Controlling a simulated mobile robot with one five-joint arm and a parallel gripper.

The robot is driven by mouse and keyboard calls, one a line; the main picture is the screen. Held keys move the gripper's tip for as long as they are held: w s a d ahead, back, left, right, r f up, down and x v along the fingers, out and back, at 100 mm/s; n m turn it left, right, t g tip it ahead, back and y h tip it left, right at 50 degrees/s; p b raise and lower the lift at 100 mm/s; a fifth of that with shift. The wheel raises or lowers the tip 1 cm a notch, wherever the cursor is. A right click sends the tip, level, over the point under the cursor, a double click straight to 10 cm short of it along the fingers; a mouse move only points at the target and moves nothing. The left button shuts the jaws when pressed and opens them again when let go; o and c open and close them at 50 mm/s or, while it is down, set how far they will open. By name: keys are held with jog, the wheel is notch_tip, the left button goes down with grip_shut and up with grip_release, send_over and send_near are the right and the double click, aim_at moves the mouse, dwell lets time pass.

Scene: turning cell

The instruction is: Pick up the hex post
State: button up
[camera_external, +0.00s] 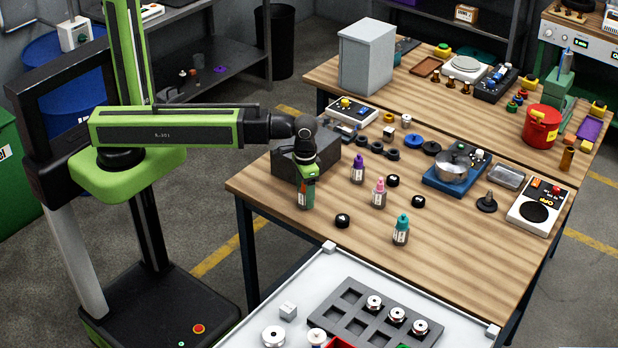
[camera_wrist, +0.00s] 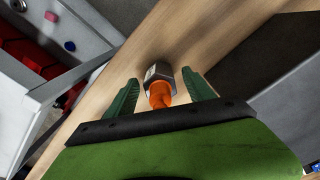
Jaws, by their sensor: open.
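My gripper (camera_external: 306,178) points down at the near-left edge of the wooden table. In the wrist view my gripper (camera_wrist: 160,77) is open, its two green fingers on either side of a small upright piece with an orange top (camera_wrist: 159,92) and a dark grey, faceted-looking body with a pale label. That piece resembles the labelled bottles nearby. In the external view its labelled body (camera_external: 304,200) shows below the fingers. I cannot tell for certain which thing is the hex post.
A dark grey block (camera_external: 290,160) stands close behind my gripper. Bottles with purple (camera_external: 358,170), pink (camera_external: 379,193) and teal (camera_external: 401,230) caps stand to the right, among black round pieces (camera_external: 342,220). A white bench with a grey tray (camera_external: 345,311) is in front.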

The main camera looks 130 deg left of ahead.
jog(key=shift+f, duration=0.3)
grip_shut()
dwell(1.2)
